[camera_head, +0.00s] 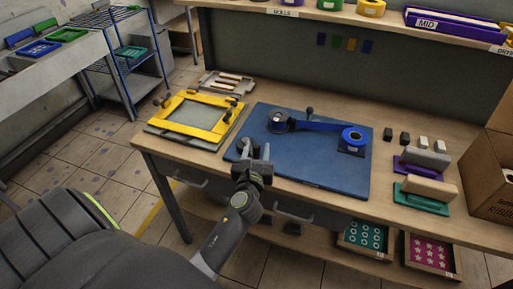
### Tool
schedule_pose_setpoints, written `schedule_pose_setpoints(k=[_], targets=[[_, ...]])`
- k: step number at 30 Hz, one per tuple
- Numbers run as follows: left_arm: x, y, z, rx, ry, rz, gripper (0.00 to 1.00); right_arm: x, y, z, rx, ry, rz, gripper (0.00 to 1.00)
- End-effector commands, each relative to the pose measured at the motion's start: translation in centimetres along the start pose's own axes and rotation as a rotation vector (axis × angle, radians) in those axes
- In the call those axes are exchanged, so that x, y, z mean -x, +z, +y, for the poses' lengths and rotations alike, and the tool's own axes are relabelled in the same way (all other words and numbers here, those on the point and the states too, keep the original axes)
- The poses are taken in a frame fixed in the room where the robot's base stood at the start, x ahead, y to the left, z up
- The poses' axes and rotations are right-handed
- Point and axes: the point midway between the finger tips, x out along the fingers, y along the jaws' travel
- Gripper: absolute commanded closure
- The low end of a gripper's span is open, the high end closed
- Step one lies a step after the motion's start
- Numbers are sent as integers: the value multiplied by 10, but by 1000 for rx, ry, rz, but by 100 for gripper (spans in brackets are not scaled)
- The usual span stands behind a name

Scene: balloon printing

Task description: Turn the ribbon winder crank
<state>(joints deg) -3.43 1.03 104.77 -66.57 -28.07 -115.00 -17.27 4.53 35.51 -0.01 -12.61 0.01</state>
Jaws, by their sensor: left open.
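The ribbon winder sits on a blue board (325,175) on the wooden workbench. A dark round spool (278,123) stands at its left, and a blue ribbon (318,126) runs from it to a blue ribbon roll (353,136) at the right. A small dark knob (309,111) stands behind the ribbon; I cannot tell whether it is the crank's handle. My left gripper (255,149) is open and empty over the board's front left part, in front of the spool and apart from it. My right gripper is not in view.
A yellow-framed screen (198,115) lies left of the board. Purple (423,163) and green (422,196) blocks and a cardboard box (490,178) stand at the right. A shelf (400,22) with rolls hangs above the back. Trays of tokens (365,238) lie below the bench top.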

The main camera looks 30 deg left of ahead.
Motion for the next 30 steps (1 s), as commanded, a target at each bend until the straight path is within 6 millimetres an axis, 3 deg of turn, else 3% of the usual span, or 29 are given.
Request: schedule_pose_setpoints(k=[2, 12, 22, 30], targets=[[0, 0, 0, 0, 0, 0, 59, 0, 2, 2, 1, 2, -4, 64], [0, 0, 0, 0, 0, 0, 100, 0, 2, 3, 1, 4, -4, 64], [0, 1, 2, -2, -13, -1, 100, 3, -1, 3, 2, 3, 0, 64], [4, 4, 12, -9, -126, -3, 100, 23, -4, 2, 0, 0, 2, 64]])
